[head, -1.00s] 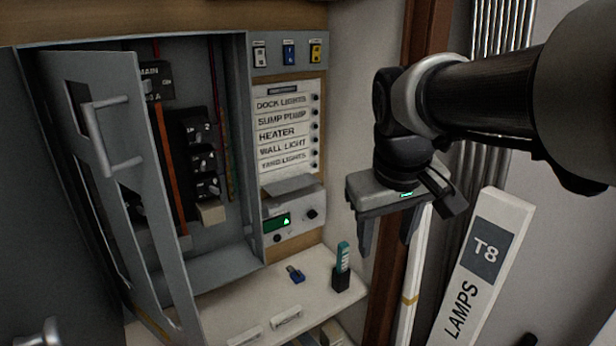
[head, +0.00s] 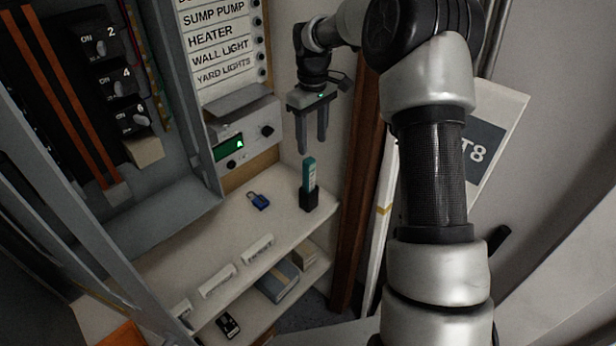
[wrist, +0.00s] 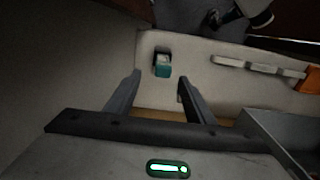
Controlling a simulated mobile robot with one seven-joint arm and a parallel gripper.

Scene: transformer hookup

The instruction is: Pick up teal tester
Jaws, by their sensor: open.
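The teal tester (head: 309,172) stands upright in a small black holder (head: 309,198) near the right end of the white shelf (head: 225,236). In the wrist view the tester (wrist: 162,71) shows from above, past the fingertips and between their lines. My gripper (head: 312,150) is open and empty, pointing down just above the tester's top in the head view. Its two fingers (wrist: 159,84) also show in the wrist view. I see no contact between the fingers and the tester.
A blue padlock-like item (head: 258,201) lies left of the holder. White label strips (head: 218,281) line the shelf's front edge. A panel box with a green display (head: 229,147) is behind to the left. A brown post (head: 354,200) and a T8 lamps box (head: 490,140) stand right.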

